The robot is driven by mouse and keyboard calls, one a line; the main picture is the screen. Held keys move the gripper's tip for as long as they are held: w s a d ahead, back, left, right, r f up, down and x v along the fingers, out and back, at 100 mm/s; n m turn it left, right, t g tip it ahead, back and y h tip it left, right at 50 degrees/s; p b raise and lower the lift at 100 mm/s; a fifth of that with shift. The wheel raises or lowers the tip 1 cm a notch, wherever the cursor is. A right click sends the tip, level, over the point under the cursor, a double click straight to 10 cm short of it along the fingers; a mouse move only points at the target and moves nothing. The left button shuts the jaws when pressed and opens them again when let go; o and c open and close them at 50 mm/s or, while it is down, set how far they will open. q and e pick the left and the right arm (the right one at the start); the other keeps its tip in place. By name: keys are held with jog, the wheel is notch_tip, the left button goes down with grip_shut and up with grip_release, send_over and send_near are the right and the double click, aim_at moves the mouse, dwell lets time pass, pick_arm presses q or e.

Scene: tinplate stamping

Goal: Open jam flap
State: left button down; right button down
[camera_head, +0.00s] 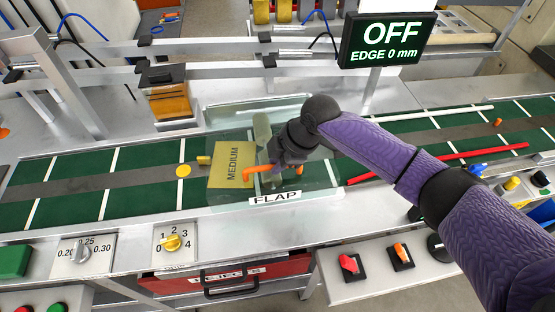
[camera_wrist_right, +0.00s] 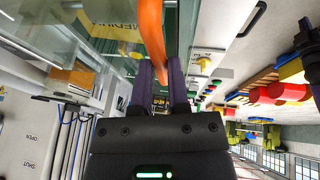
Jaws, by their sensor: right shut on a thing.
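The clear flap (camera_head: 325,178) is a see-through cover over the green belt, with a white FLAP label (camera_head: 275,197) at its front edge. An orange handle (camera_head: 249,173) is on it, and the handle also shows as a curved orange bar in the wrist view (camera_wrist_right: 152,32). My right gripper (camera_head: 278,168) is at the flap and shut on the orange handle; its fingers show in the wrist view (camera_wrist_right: 160,75). A yellow block marked MEDIUM (camera_head: 222,175) lies on the belt, seen partly through the clear cover. I cannot tell whether the flap is lifted. My left gripper is not in view.
The OFF / EDGE 0 mm screen (camera_head: 388,41) stands behind to the right. A red bar (camera_head: 470,153) lies right of the flap. In front are a numbered dial (camera_head: 172,243), a red drawer (camera_head: 225,282) and a switch panel (camera_head: 375,275). The belt's left part is mostly clear.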

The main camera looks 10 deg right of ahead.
jog(key=shift+w+r+p, duration=0.1)
jog(key=shift+r+p, duration=0.2)
jog(key=shift+r, duration=0.05)
jog(key=w+r+p, duration=0.2)
jog(key=w+r, duration=0.5)
jog(key=r, duration=0.7)
jog(key=shift+w+p, duration=0.2)
jog(key=shift+p, duration=0.1)
jog(key=shift+r, duration=0.1)
